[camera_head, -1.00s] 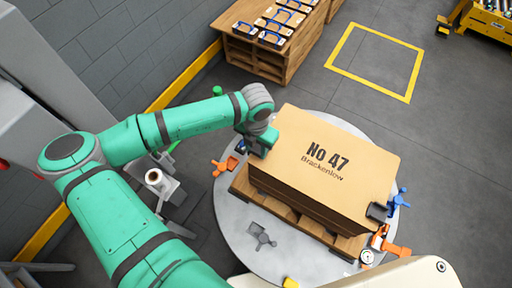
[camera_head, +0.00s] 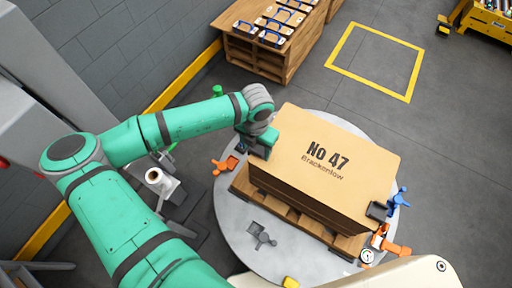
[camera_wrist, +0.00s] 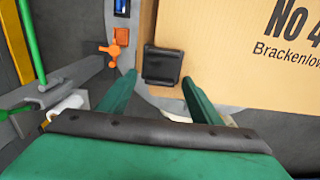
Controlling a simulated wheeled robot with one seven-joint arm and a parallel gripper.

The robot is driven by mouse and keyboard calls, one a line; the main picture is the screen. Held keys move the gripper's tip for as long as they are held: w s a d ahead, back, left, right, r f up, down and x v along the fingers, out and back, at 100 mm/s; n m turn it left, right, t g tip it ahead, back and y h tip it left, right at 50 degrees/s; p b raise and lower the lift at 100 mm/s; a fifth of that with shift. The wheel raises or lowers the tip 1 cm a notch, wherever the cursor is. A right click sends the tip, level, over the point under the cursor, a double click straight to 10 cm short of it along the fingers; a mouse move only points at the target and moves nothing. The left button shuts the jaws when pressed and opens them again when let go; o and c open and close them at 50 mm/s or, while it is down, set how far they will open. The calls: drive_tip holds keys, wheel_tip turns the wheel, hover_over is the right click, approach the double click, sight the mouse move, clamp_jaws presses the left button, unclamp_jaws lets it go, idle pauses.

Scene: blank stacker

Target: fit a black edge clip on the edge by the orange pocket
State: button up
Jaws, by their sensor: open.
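A stack of cardboard blanks (camera_head: 335,155) marked "No 47" lies on a wooden pallet. In the wrist view a black edge clip (camera_wrist: 162,66) sits at the left edge of the cardboard (camera_wrist: 225,65). Small orange parts (camera_wrist: 122,34) are just left of it, with an orange handle (camera_wrist: 112,50); which is the pocket is unclear. My gripper (camera_wrist: 158,78) is open, its fingers on either side of the clip's near end, with small gaps visible. In the head view my gripper (camera_head: 262,145) is at the stack's left corner and hides this clip. Another black clip (camera_head: 377,211) is on the right corner.
The pallet (camera_head: 290,212) stands on a round grey turntable (camera_head: 235,230). An orange handle (camera_head: 225,164), a grey handle (camera_head: 262,238) and a blue handle (camera_head: 399,198) surround it. A white roll (camera_head: 155,176) on a stand is left.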

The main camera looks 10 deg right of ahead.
wheel_tip(320, 180, up, 11)
idle(0.5)
drive_tip(key=shift+a+f, duration=0.1)
drive_tip(key=shift+f, duration=0.05)
